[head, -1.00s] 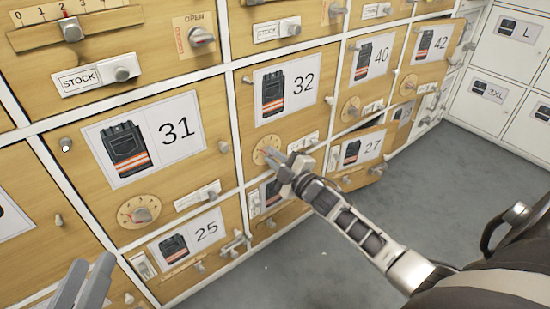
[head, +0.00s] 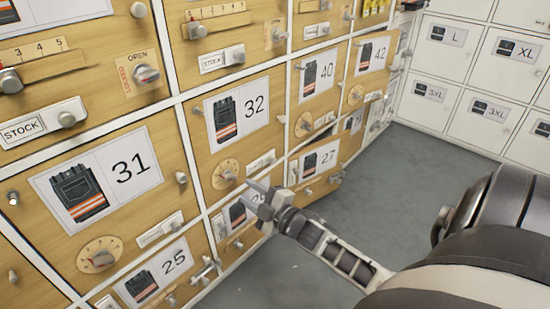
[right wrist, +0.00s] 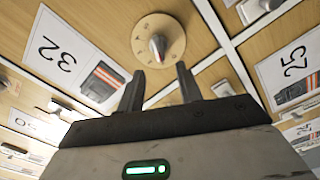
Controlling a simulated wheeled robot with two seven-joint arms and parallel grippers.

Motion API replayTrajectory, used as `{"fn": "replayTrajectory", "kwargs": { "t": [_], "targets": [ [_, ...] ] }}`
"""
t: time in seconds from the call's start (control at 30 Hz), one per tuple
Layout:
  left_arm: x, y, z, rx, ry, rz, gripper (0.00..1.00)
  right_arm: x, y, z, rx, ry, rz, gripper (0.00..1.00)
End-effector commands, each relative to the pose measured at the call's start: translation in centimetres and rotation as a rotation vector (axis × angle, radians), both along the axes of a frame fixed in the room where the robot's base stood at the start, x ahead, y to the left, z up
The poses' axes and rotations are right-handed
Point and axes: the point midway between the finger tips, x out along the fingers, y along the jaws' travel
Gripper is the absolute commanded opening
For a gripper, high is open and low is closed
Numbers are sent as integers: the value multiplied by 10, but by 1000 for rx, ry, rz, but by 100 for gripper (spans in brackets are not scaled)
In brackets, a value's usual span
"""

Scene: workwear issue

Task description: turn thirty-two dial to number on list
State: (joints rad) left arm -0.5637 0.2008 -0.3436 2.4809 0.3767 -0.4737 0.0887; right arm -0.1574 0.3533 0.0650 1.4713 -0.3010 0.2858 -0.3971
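The door marked 32 (head: 193,140) carries a round wooden dial (head: 226,174) with a small grey knob. The dial also shows in the right wrist view (right wrist: 175,24), its knob (right wrist: 157,48) just beyond my fingertips. The number it points to is too small to read. My right gripper (head: 252,198) is open and empty, right of and below the dial in the head view and apart from it. In the right wrist view its fingers (right wrist: 160,72) are spread, with nothing between them. My left gripper is out of view. No list is visible.
Door 31 has its own dial (head: 100,254), and door 40 has one too (head: 304,123). The door marked 27 (head: 333,144) appears to stand ajar, right of my right gripper. White lockers (head: 440,65) stand at the back right. Grey floor (head: 400,200) is open between.

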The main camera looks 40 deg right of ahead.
Motion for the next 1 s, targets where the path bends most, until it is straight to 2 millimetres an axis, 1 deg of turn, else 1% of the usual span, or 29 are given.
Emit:
{"fn": "replayTrajectory", "kwargs": {
  "t": [0.03, 0.2, 0.3, 0.4, 0.5, 0.6, 1.0],
  "targets": [
    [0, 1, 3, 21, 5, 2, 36, -15, -1, 3, 2, 5, -1, 35],
    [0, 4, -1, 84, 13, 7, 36, -54, -4, 2, 1, 4, -1, 35],
    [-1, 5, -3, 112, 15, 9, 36, -71, -6, 2, 0, 3, -2, 35],
    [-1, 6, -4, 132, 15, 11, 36, -84, -6, 1, 1, 2, 0, 35],
    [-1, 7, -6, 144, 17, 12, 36, -91, -7, 1, 0, 0, 0, 35],
    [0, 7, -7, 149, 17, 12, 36, -94, -7, 0, -1, 0, 0, 35],
    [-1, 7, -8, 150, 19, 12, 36, -94, -7, 0, -1, -1, 1, 35]
  ]
}}
